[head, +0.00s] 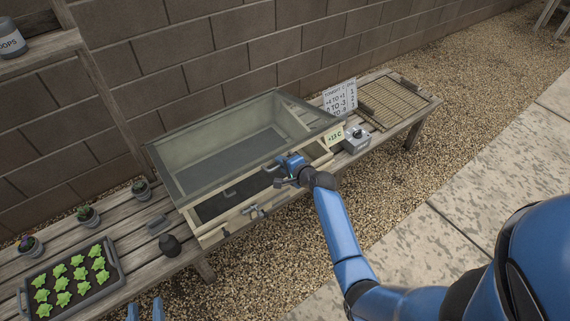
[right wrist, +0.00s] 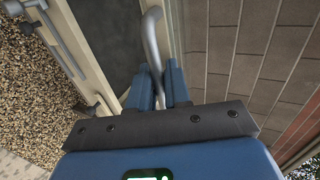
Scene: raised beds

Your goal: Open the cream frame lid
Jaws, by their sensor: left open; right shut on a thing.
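The cream frame (head: 212,236) is a low box on the wooden bench by the wall. Its glazed lid (head: 164,178) has a grey-green rim and sits tilted. A dark gap shows between the lid's front edge and the cream front wall, so the lid looks partly raised. My right gripper (head: 283,165) is at the lid's front edge, right of middle. In the right wrist view its fingers are shut on a grey bar handle (right wrist: 152,38). My left gripper (head: 145,310) is open and empty at the bottom edge, apart from the frame.
A grey box with a knob (head: 355,139), a sign (head: 340,97) and a slatted mat (head: 392,104) are to the right. Gravel lies in front.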

